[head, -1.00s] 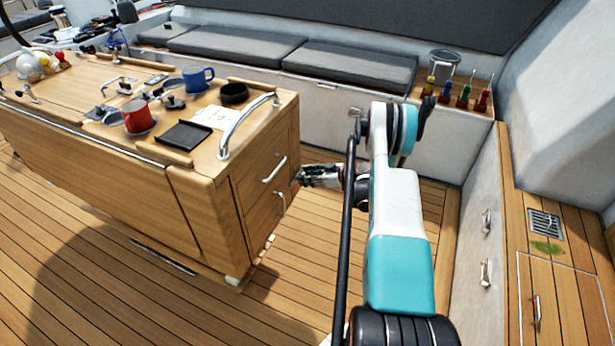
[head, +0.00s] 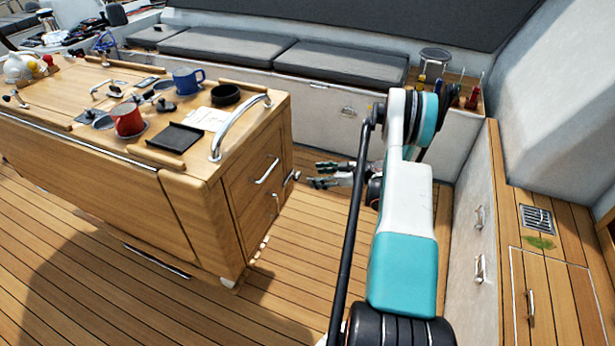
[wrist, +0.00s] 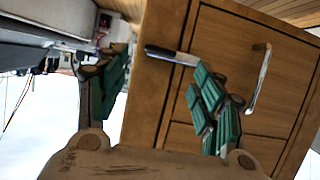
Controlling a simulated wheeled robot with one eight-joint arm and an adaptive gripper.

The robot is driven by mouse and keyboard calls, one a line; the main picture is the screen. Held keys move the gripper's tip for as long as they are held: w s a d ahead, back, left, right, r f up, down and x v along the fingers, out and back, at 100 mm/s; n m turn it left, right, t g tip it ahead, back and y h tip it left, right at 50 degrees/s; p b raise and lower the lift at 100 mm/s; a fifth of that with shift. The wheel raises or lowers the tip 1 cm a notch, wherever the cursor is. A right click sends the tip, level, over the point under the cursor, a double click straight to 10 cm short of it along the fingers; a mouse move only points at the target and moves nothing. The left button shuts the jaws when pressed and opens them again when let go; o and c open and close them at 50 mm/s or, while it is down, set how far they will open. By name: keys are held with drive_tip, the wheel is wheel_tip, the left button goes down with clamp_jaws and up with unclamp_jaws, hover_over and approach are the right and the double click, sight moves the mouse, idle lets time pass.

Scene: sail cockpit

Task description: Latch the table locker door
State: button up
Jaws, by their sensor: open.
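The wooden table (head: 215,243) has a locker door (head: 240,205) in its end face, which looks flush with the frame. A pale bar handle (head: 267,170) is on the upper part of that face and a smaller handle (head: 276,204) is below. A dark-tipped latch lever (head: 292,177) sticks out at the face's right edge. My gripper (head: 313,175) is open, just right of the lever and apart from it. In the wrist view, the metal lever (wrist: 172,54) shows between the spread green fingers of my gripper (wrist: 163,75), with the bar handle (wrist: 260,80) to the right.
The tabletop carries a red mug (head: 128,120), a blue mug (head: 188,81), a black tray (head: 175,138) and a metal grab rail (head: 237,125). A cushioned bench (head: 340,64) runs behind. White lockers (head: 474,240) stand right of my arm. The deck floor (head: 120,225) before the table is clear.

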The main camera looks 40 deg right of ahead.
drive_tip(key=shift+v, duration=1.9)
